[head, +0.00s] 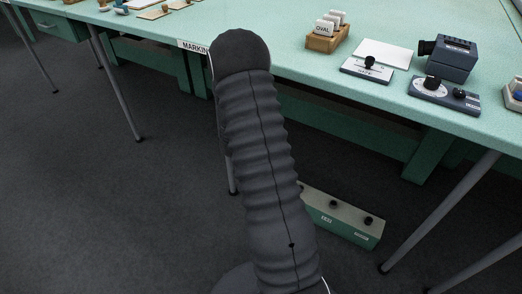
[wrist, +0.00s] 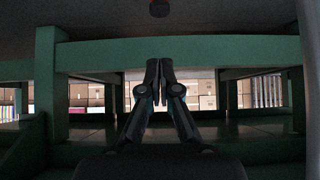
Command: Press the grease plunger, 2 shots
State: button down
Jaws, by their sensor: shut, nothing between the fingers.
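I cannot pick out the grease plunger for certain. A green box (head: 350,213) with a pale top and black knobs (head: 368,220) stands low by the floor under the bench, partly behind my arm; its small labels are unreadable. In the wrist view a dark round knob (wrist: 159,8) shows at the top edge, cut off by the frame. My gripper (wrist: 159,63) is shut and empty, its fingertips together in front of a green beam and apart from the knob in the picture. In the head view my arm hides the gripper.
The green bench (head: 280,62) crosses the back, with slim grey legs (head: 115,85). On it are a wooden card holder (head: 322,44), a plate with a black knob (head: 366,73), a dark device (head: 450,57) and a dial panel (head: 444,94). Open floor (head: 90,210) lies left.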

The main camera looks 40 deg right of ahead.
jog(key=shift+a+r+b, duration=0.1)
jog(key=shift+r+b, duration=0.7)
jog(key=b+x, duration=0.1)
jog(key=x, duration=0.9)
jog(key=shift+b, duration=0.35)
notch_tip(320, 180, down, 3)
jog(key=shift+b, duration=0.3)
jog(key=shift+f, duration=0.5)
notch_tip(320, 180, down, 2)
jog(key=shift+f+b, duration=0.1)
jog(key=shift+b, duration=0.35)
